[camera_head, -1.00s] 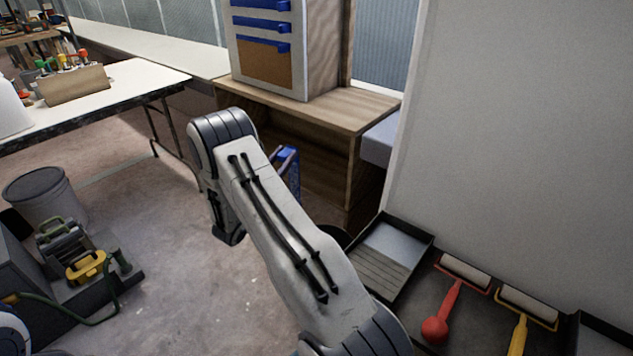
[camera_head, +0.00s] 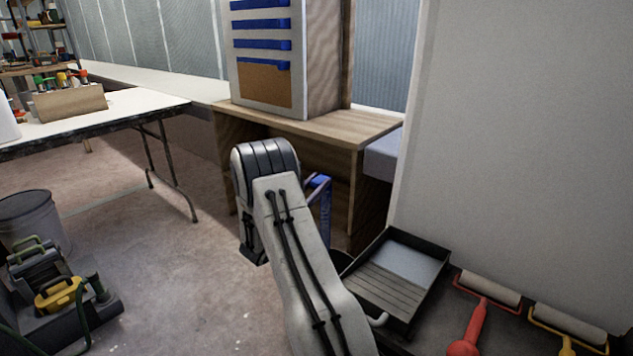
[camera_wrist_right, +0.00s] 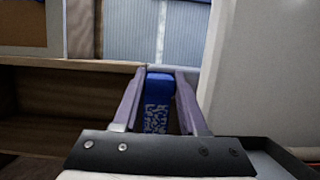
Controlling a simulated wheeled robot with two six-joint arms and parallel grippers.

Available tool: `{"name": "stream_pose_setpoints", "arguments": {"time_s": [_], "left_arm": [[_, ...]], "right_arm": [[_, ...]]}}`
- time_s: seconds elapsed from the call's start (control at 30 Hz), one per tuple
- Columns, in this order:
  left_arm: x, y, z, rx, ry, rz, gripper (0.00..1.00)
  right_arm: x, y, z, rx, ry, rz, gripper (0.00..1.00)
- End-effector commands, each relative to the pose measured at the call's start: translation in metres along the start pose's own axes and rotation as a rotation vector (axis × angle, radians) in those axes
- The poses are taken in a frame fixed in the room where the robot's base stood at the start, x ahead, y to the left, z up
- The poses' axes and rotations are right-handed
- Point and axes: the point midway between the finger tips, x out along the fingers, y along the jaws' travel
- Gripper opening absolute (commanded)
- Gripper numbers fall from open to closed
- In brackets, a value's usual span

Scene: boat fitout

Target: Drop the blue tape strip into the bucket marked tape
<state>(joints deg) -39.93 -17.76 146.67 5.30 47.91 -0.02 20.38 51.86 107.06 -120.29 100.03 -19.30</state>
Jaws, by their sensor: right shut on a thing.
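My right gripper (camera_wrist_right: 158,78) is shut on the blue tape strip (camera_wrist_right: 157,88), which hangs between its two fingers with a pale pattern on its lower part. In the head view the held strip (camera_head: 322,181) shows just right of my right forearm, in front of the wooden bench. The gripper there is mostly hidden by my arm. A dark round rim (camera_head: 340,261) shows partly behind my arm, beside the paint tray; I cannot tell whether it is a bucket. I see no readable tape label. My left gripper is not in view.
Blue strips hang on a white panel (camera_head: 262,85) on the wooden bench (camera_head: 310,128). A paint tray (camera_head: 397,278) and rollers (camera_head: 487,289) lie at right. Floor between is clear.

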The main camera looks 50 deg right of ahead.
Motion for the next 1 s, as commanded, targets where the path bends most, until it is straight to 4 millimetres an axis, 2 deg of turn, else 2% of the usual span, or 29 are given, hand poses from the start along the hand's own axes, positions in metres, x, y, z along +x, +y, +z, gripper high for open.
{"name": "stream_pose_setpoints", "arguments": {"time_s": [0.03, 0.1, 1.0], "left_arm": [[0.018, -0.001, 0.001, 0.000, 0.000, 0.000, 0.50], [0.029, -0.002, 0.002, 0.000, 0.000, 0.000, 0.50], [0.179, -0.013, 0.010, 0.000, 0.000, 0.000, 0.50]], "right_arm": [[-0.007, 0.000, -0.019, -0.001, 0.000, 0.000, 0.00], [-0.012, 0.000, -0.032, -0.001, 0.000, 0.000, 0.00], [-0.072, 0.000, -0.197, 0.000, -0.001, 0.000, 0.00]]}}
